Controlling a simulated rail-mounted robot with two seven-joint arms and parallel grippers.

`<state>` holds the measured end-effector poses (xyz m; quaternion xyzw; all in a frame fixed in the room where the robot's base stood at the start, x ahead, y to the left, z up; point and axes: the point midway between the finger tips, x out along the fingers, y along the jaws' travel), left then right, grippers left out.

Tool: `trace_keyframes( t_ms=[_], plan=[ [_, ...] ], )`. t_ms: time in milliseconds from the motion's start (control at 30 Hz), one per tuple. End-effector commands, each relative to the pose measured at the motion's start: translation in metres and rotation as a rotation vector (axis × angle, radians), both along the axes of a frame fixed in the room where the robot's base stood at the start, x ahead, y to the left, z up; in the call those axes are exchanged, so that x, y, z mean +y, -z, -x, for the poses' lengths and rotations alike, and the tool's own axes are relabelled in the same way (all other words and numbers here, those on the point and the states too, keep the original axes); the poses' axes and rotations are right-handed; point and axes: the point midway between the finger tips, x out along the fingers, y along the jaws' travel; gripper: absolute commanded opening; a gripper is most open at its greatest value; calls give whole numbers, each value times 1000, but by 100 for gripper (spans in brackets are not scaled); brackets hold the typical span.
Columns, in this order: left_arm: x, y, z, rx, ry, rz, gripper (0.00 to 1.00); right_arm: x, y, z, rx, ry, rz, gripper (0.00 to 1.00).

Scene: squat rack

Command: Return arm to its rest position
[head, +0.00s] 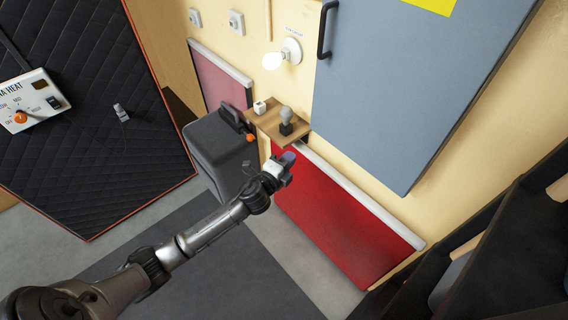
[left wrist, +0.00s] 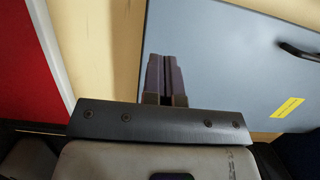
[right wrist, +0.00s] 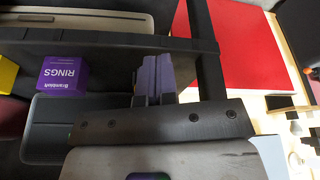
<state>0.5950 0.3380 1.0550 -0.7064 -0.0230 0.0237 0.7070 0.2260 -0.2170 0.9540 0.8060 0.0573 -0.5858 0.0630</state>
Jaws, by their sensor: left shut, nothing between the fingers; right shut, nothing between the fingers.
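My left arm reaches up from the bottom left of the head view. Its gripper (head: 287,160) is in front of the red panel, just below the small wooden shelf in the picture. In the left wrist view the left gripper's fingers (left wrist: 165,78) are shut and empty, with the grey-blue door (left wrist: 225,60) behind them. My right arm does not show in the head view. In the right wrist view the right gripper's fingers (right wrist: 154,78) are shut and empty, in front of a dark rack.
A wooden shelf (head: 270,122) holds a light bulb and a small white block. A grey bin (head: 220,150) stands left of the gripper; a red panel (head: 335,220) is right of it. A purple box (right wrist: 64,76) sits on the dark rack. A dark shelf unit (head: 500,250) stands right.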

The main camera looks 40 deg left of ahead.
Motion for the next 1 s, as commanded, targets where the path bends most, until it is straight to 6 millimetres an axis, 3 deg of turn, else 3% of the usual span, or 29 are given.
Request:
trace_keyframes(
  t_ms=[200, 533, 633, 833, 933, 1000],
  plan=[
    [-2, 1, 20, 1, 0, 0, 0, 1, 0, 0, 1, 4, -5, 0],
    [-2, 0, 25, -1, -1, 16, 0, 1, 0, 0, 1, 4, -5, 0],
    [8, 5, 26, 22, -60, 79, 0, 1, 0, 0, 2, 4, -4, 0],
    [38, 20, 43, 144, -343, 371, 0, -1, 0, 1, 2, -1, 2, 0],
    [37, 12, 61, 201, -470, 563, 0, -1, 1, 1, 1, -2, 4, 0],
    [25, 6, 76, 249, -533, 698, 0, -2, 1, 1, 2, -2, 5, 0]
  ],
)
